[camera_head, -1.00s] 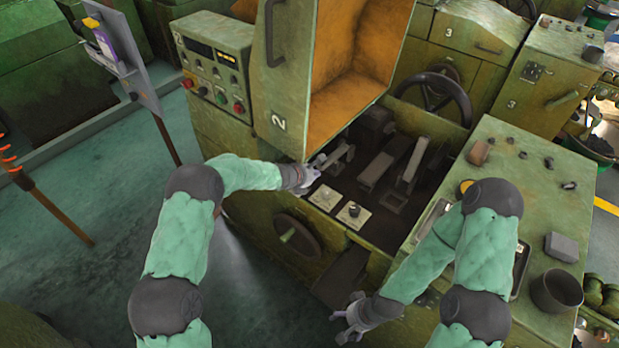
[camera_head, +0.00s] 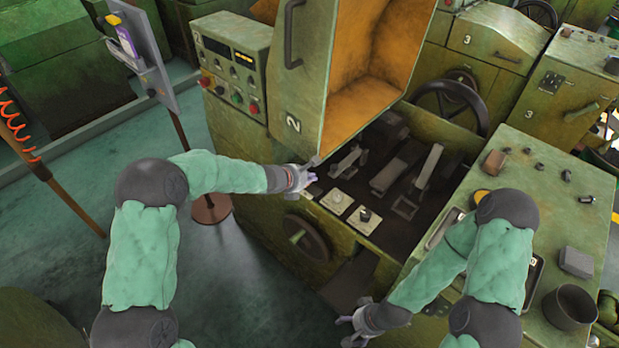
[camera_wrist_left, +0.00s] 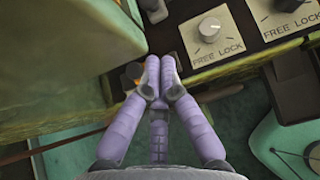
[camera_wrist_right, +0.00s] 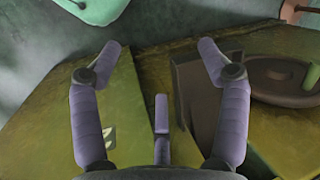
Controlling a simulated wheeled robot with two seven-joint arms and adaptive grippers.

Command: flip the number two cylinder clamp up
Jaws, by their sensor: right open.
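Inside the opening of the machine marked 2 are two pale lever-like clamps. The left clamp (camera_head: 347,160) lies low and slanted. The right clamp (camera_head: 430,165) sticks up higher. Which one is number two I cannot tell. In front are two plates with knobs, a left knob plate (camera_head: 337,200) and a right knob plate (camera_head: 364,219); the left wrist view shows them marked FREE LOCK (camera_wrist_left: 209,40). My left gripper (camera_head: 310,178) is at the opening's left edge, left of the left clamp and apart from it. Its fingers (camera_wrist_left: 160,72) are together and empty. My right gripper (camera_head: 352,328) is open and empty, low in front of the machine.
The raised orange-lined cover (camera_head: 305,100) stands just above my left gripper. A handwheel (camera_head: 306,238) is on the machine's front below it. A bench at right carries a dark cup (camera_head: 569,306) and a grey block (camera_head: 576,262). A sign post (camera_head: 180,135) stands at left.

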